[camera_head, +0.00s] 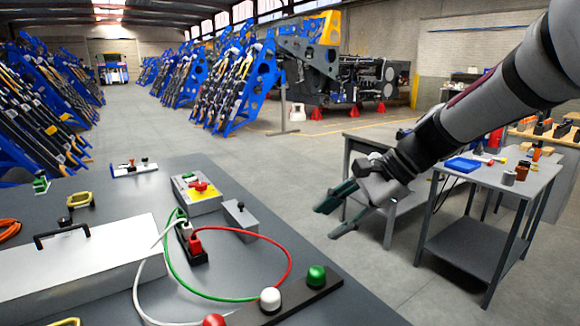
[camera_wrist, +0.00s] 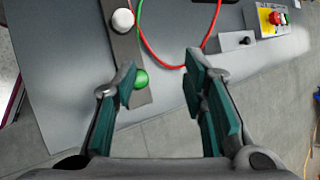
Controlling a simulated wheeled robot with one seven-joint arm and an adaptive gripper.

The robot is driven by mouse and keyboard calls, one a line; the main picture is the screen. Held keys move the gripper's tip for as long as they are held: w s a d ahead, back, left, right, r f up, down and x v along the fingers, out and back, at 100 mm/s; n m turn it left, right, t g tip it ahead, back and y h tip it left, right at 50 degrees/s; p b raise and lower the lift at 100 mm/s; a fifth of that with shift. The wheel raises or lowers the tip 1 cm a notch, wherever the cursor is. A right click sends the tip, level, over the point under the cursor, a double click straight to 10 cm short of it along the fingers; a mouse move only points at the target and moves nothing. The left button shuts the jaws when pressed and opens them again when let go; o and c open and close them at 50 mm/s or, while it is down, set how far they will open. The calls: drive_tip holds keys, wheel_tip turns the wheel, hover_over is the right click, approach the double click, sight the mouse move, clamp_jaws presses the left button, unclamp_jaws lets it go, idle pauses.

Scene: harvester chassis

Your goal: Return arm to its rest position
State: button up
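My gripper (camera_head: 338,212) is in the middle right of the head view, off the right edge of the grey workbench (camera_head: 135,200). My arm reaches in from the upper right. In the wrist view my gripper (camera_wrist: 165,95) has its two teal fingers apart, with nothing between them. The bench edge and the floor show beyond the fingers. A green knob (camera_head: 316,276) on a dark bar stands at the bench's right edge; in the wrist view (camera_wrist: 141,80) it shows beside the left finger, partly covered.
On the bench are a white knob (camera_head: 270,298), a red knob (camera_head: 213,320), a red-and-yellow switch box (camera_head: 197,192), looped cables and a white case (camera_head: 80,265). A grey side table (camera_head: 465,250) with small parts stands at right. Open floor lies between them.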

drive_tip(key=s+d+r+n+h+p, duration=0.2)
drive_tip(key=s+d+n, duration=0.1)
drive_tip(key=s, duration=0.7)
drive_tip(key=s+d+r+n+t+h+p, duration=0.1)
drive_tip(key=s+d+r+n+h+p, duration=0.2)
drive_tip(key=s, duration=0.7)
drive_tip(key=s+d+r+n+h+p, duration=0.2)
drive_tip(key=s+n, duration=0.4)
drive_tip(key=s, duration=0.5)
drive_tip(key=shift+d+r+n+t+h+p, duration=0.25)
drive_tip(key=shift+d+t+h+p, duration=0.2)
drive_tip(key=shift+d, duration=0.9)
